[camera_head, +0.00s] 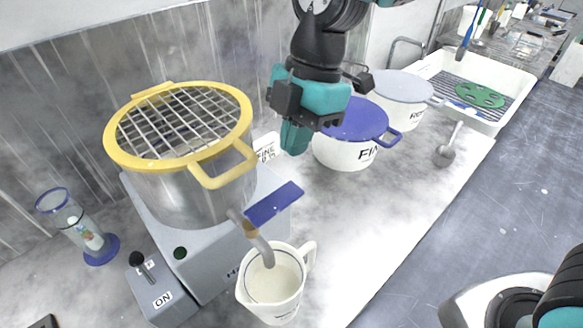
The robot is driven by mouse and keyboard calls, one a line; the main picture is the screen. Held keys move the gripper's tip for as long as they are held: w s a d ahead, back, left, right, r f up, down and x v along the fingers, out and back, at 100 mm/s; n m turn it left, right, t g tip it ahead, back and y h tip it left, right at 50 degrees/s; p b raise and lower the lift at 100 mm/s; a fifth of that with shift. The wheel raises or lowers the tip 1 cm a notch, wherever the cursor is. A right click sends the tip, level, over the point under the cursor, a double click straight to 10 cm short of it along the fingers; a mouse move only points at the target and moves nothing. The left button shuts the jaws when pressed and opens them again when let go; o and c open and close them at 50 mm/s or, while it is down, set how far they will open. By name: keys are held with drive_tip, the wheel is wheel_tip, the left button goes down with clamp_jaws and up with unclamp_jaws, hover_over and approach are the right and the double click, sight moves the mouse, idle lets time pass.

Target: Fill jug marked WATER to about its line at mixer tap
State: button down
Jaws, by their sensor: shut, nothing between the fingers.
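A cream jug (270,296) with a handle stands upright at the lower middle of the counter. Part of a marking shows low on its side, but I cannot read it. Its inside looks pale, and I cannot make out a liquid level or fill line. A grey curved spout (262,246) with a blue lever (273,204) reaches over the jug's mouth from the large steel pot. Another tap (396,50) stands behind the white sink (512,110) at the upper right. My gripper (296,138) is shut and empty, raised between the steel pot and the blue-lidded pot, away from the jug.
The steel pot (185,190) has a yellow rim and grid and sits on a grey base. An ON switch box (162,300) stands in front. A blue-lidded white pot (345,153) and a grey-lidded pot (405,110) line the counter. Right of the jug, the counter is clear.

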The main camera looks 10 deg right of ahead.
sight(287, 190)
drive_tip(key=x, duration=0.2)
drive_tip(key=p+x, duration=0.1)
drive_tip(key=x, duration=0.1)
drive_tip(key=d+x, duration=0.1)
drive_tip(key=x, duration=0.1)
drive_tip(key=shift+w+a+f+p, duration=0.15)
drive_tip(key=shift+w+f+p, duration=0.1)
drive_tip(key=shift+f+p, duration=0.25)
drive_tip(key=shift+f, duration=0.15)
